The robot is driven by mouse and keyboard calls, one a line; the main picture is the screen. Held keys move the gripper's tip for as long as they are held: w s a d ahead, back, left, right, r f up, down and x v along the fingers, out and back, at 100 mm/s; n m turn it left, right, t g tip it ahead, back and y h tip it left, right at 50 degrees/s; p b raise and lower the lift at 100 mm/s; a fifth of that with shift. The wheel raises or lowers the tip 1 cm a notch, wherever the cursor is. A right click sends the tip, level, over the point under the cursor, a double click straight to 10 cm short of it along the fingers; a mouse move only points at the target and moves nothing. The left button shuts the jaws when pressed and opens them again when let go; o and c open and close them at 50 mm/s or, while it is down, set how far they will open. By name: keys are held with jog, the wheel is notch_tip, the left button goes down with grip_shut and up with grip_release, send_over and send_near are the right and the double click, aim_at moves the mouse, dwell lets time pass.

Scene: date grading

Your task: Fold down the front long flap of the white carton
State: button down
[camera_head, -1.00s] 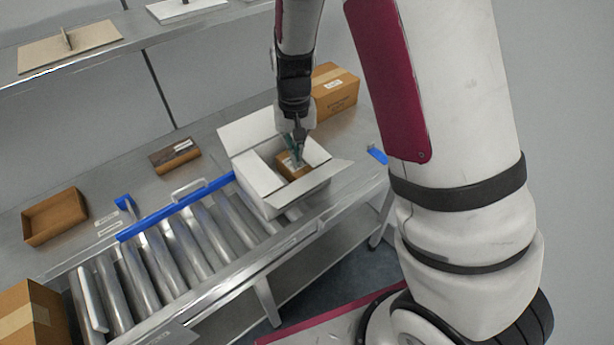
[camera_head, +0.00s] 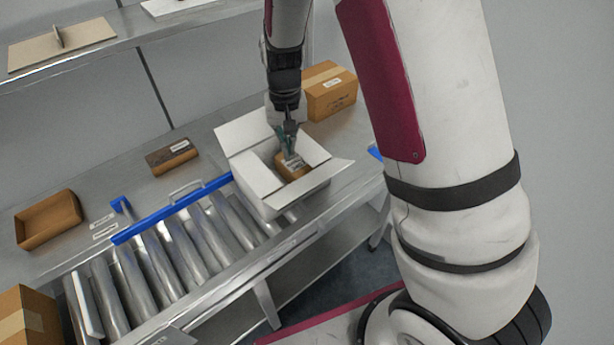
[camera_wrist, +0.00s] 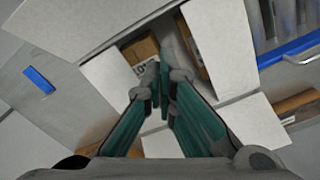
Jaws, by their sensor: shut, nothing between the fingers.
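The white carton (camera_head: 270,208) stands at the right end of the roller conveyor with its flaps spread open. A brown box (camera_head: 294,168) with a label lies inside it. The front long flap (camera_head: 327,173) sticks outward on the carton's near right side; in the wrist view a white flap (camera_wrist: 85,85) lies at upper left. My gripper (camera_head: 291,152) is over the carton opening, with its teal fingers closed together and nothing between them. In the wrist view the fingertips (camera_wrist: 162,82) are above the opening and partly hide the brown box (camera_wrist: 142,52).
A blue rail (camera_head: 170,210) runs along the rollers (camera_head: 185,245) to the carton's left. A taped brown box (camera_head: 329,92) stands behind the carton. A small dark box (camera_head: 172,157) and an open brown tray (camera_head: 48,219) lie on the bench at left.

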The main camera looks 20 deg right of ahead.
jog(key=shift+f+b, duration=1.65)
jog(key=shift+f, duration=2.6)
jog(key=shift+r, duration=0.1)
notch_tip(320, 180, up, 11)
jog(key=p, duration=0.5)
